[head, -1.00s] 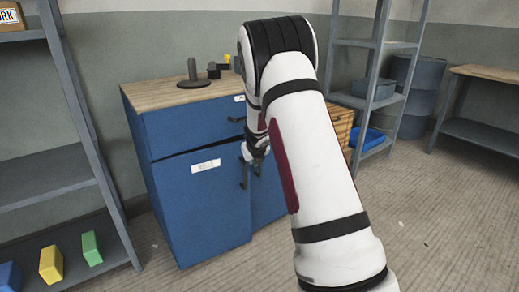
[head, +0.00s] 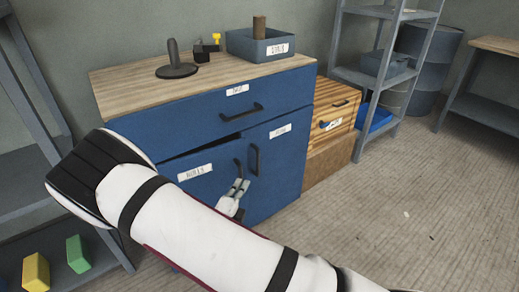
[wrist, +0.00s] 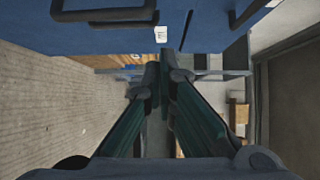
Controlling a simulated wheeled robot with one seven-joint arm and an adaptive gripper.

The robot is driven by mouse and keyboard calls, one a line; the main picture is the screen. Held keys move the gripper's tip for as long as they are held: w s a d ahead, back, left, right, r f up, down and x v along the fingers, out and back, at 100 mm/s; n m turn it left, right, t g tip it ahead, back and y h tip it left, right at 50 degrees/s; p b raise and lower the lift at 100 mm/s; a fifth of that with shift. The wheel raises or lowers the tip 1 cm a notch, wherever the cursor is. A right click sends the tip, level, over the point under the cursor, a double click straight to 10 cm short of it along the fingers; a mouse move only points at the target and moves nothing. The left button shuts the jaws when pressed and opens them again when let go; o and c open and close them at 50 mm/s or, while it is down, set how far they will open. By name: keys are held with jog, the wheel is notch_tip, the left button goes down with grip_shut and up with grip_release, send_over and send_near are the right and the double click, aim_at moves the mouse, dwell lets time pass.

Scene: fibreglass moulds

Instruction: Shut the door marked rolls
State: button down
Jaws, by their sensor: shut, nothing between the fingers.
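The door marked rolls is the left door (head: 190,195) of the blue cabinet, with a white label (head: 195,172) and a dark upright handle (head: 238,168) near its right edge. A dark wedge-shaped gap shows along its top, so it stands slightly ajar. My gripper (head: 240,187) is shut and empty, in front of this door just below its handle. I cannot tell whether it touches. In the wrist view my gripper (wrist: 165,75) points past a blue cabinet face (wrist: 200,35) with dark handles. My arm hides the door's lower part.
The right door (head: 278,165) and the top drawer (head: 220,110) look closed. The cabinet top holds a blue-grey bin (head: 258,47) and a dark stand (head: 176,68). A wooden drawer unit (head: 338,105) stands at the right. The floor (head: 400,210) on the right is clear.

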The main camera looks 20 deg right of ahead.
aim_at(236, 153)
jog(key=shift+n+t, duration=0.3)
jog(key=shift+t, duration=0.1)
jog(key=shift+w+d+r+b, duration=0.1)
jog(key=shift+w+d+b, duration=0.6)
jog(key=shift+w, duration=1.35)
jog(key=shift+w+d+r+b, duration=0.1)
jog(key=shift+w+d+b, duration=0.65)
jog(key=shift+w, duration=1.25)
jog(key=shift+w+d+r+b, duration=0.1)
jog(key=shift+w+d+b, duration=0.6)
jog(key=shift+w, duration=1.35)
jog(key=shift+d+p, duration=0.1)
jog(key=shift+p, duration=0.2)
jog(key=w+y, duration=0.1)
jog(key=w+n+p, duration=0.1)
jog(key=w, duration=0.1)
jog(key=w+t+y, duration=0.1)
jog(key=w, duration=0.1)
jog(key=shift+a+r+n+y+p, duration=0.1)
jog(key=shift+a+n+y+p, duration=0.2)
jog(key=shift+a, duration=0.05)
jog(key=shift+w+a, duration=0.1)
jog(key=shift+a, duration=0.05)
